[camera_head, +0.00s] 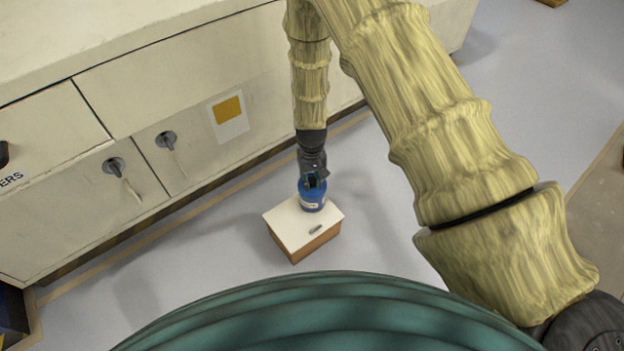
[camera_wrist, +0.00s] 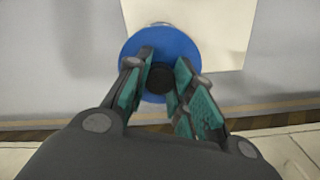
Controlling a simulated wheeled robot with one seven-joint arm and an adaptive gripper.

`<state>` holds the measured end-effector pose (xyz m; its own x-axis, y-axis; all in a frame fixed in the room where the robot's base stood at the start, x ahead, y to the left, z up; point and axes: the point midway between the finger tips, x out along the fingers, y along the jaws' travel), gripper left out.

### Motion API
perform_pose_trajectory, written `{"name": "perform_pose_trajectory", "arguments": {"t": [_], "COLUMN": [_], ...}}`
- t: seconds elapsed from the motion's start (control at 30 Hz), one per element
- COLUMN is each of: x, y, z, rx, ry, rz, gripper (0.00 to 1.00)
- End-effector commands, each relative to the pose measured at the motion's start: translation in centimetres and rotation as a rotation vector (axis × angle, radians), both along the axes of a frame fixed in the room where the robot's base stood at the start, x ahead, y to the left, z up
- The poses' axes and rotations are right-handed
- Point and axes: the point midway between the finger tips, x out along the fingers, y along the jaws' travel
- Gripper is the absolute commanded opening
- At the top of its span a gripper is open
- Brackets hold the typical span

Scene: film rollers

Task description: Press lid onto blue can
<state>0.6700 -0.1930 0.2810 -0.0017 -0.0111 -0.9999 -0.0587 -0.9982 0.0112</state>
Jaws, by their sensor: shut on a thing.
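The blue can (camera_head: 312,204), with a pale label, stands upright on a small white-topped box (camera_head: 287,226). My gripper (camera_head: 315,181) points down over the can's top. In the wrist view, a round blue lid (camera_wrist: 187,46) with a dark knob (camera_wrist: 158,84) lies below my gripper (camera_wrist: 160,80). The teal-padded fingers are on both sides of the knob and shut on it. The lid covers the can in the wrist view, so I cannot tell whether it is fully seated.
A cream cabinet (camera_head: 200,90) with several knobs stands behind the box. A small dark handle (camera_head: 315,229) lies on the box top in front of the can. Grey floor (camera_head: 385,225) is clear to the right of the box.

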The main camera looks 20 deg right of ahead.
Motion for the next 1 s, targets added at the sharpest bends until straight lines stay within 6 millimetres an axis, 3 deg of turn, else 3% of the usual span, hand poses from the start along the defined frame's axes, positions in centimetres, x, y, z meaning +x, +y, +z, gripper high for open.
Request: {"name": "perform_pose_trajectory", "arguments": {"t": [0.97, 1.0], "x": [0.02, 0.02], "y": [0.0, 0.0], "z": [-0.03, -0.03], "rx": [0.0, 0.0], "ry": [0.0, 0.0], "rz": [0.0, 0.0], "gripper": [0.0, 0.29]}}
